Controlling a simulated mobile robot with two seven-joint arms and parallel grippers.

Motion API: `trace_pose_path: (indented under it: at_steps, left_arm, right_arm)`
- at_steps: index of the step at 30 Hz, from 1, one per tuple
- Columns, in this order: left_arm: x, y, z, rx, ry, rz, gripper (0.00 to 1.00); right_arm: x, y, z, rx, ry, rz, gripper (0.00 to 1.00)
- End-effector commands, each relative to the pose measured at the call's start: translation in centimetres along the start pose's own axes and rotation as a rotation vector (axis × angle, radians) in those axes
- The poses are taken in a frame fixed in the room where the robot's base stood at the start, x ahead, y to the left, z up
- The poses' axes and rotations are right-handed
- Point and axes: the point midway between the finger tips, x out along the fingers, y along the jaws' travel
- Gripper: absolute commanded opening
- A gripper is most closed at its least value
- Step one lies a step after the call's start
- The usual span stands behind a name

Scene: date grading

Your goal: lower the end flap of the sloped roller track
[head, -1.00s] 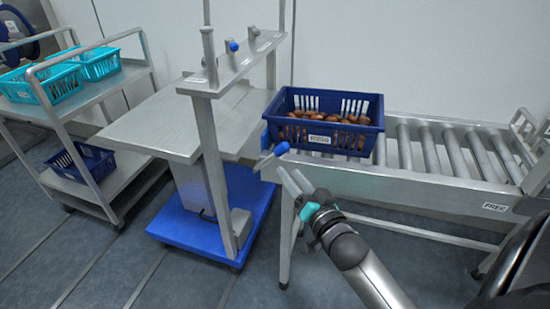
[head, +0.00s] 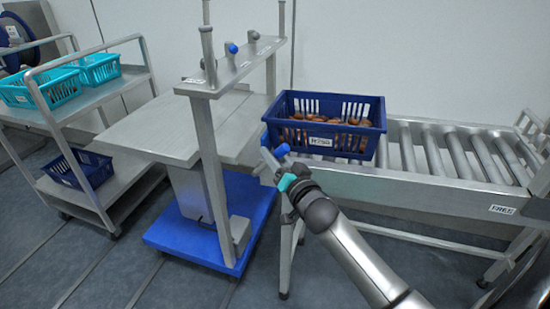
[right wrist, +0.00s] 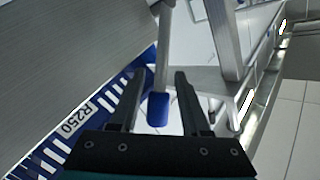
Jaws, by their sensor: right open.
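The sloped roller track (head: 440,190) is a grey metal frame with several rollers on the right of the head view. A lever with a blue grip (head: 281,150) sticks out at its left end; the flap itself is hard to make out behind my gripper. My right gripper (head: 274,163) is at that lever in the head view. In the right wrist view my right gripper (right wrist: 158,85) is open, with the blue grip (right wrist: 158,110) between its fingers and a gap on both sides. My left gripper is not in view.
A dark blue crate (head: 348,154) of brown dates sits at the track's left end, close to my gripper. A grey table and post frame (head: 207,150) on a blue base (head: 170,232) stand to the left. A cart (head: 130,78) with teal crates is further left.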

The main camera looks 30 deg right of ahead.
Motion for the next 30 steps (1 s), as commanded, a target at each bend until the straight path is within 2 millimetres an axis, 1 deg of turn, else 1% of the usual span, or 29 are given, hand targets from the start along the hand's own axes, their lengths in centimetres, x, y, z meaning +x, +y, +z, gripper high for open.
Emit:
trace_pose_path:
  at_steps: [5, 17, 30]
  left_arm:
    - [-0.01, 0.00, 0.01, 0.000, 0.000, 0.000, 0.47]
    - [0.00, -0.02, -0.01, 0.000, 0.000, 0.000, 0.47]
    - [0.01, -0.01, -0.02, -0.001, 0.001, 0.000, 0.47]
  right_arm:
    - [-0.01, 0.00, 0.01, 0.000, 0.000, 0.000, 0.46]
    - [-0.04, 0.02, 0.04, 0.000, -0.001, 0.000, 0.01]
    - [-0.05, 0.03, 0.06, 0.000, -0.001, 0.001, 0.00]
